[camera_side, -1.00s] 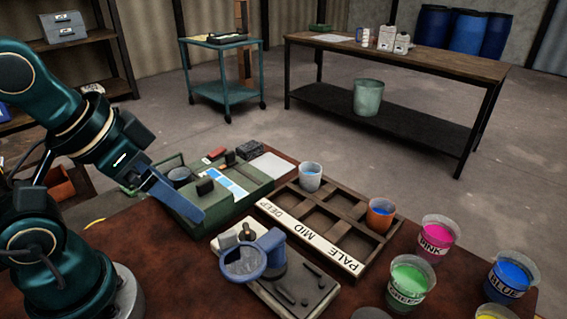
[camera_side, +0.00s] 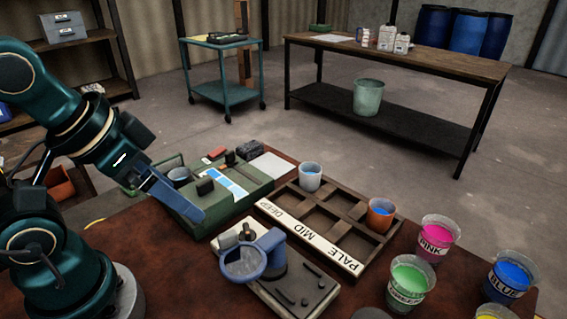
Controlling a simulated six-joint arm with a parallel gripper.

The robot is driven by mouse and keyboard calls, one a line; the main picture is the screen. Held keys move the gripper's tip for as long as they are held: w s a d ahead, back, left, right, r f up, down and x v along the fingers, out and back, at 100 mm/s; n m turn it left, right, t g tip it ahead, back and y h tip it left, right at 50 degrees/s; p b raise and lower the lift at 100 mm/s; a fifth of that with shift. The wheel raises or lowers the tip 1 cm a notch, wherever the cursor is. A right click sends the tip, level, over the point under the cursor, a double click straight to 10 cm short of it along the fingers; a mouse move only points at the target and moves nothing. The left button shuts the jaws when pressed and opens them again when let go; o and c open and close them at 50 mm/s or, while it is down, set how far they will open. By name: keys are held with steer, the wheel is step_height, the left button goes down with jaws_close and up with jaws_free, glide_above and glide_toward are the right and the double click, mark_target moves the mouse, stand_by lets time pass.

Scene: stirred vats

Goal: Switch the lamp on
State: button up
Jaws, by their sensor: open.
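No thing is plainly recognisable as a lamp. A green box (camera_side: 250,187) stands at the back left of the brown table, with a lit white-and-blue panel (camera_side: 226,180), a black knob (camera_side: 205,186) and a small black upright part (camera_side: 230,158) on it. Which part is a lamp switch, I cannot tell. My gripper (camera_side: 196,214) reaches in from the left with its blue fingers over the front left of the box, partly hiding it. It is open and seen nearly edge-on, and nothing shows between the fingers. Whether it touches the box, I cannot tell.
A beige stand with a blue ring (camera_side: 242,262) is in front. Pink (camera_side: 437,236), green (camera_side: 408,281) and blue (camera_side: 509,275) tubs stand at right.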

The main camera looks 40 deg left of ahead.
steer(key=c, duration=0.9)
steer(key=shift+d+r+m, duration=0.1)
steer(key=shift+r+m, duration=0.15)
steer(key=shift+m, duration=0.15)
steer(key=c, duration=0.5)
steer(key=w+r, duration=0.2)
steer(key=w+r+m, duration=0.1)
steer(key=w+r, duration=0.1)
steer(key=w+a+r+m, duration=0.1)
steer(key=r, duration=0.1)
steer(key=shift+w+r, duration=0.2)
steer(key=shift+w, duration=0.2)
jaws_close()
steer(key=w+a+r, duration=0.3)
steer(key=w+a, duration=0.3)
steer(key=w, duration=0.2)
steer(key=w+a+f+n, duration=0.1)
steer(key=w+a+f, duration=0.1)
steer(key=a, duration=0.5)
steer(key=w+a+f+n+g, duration=0.1)
steer(key=a+f, duration=0.3)
steer(key=a, duration=0.4)
steer(key=shift+w+a+f+n, duration=0.2)
steer(key=shift+w+n, duration=0.2)
steer(key=shift+w, duration=0.25)
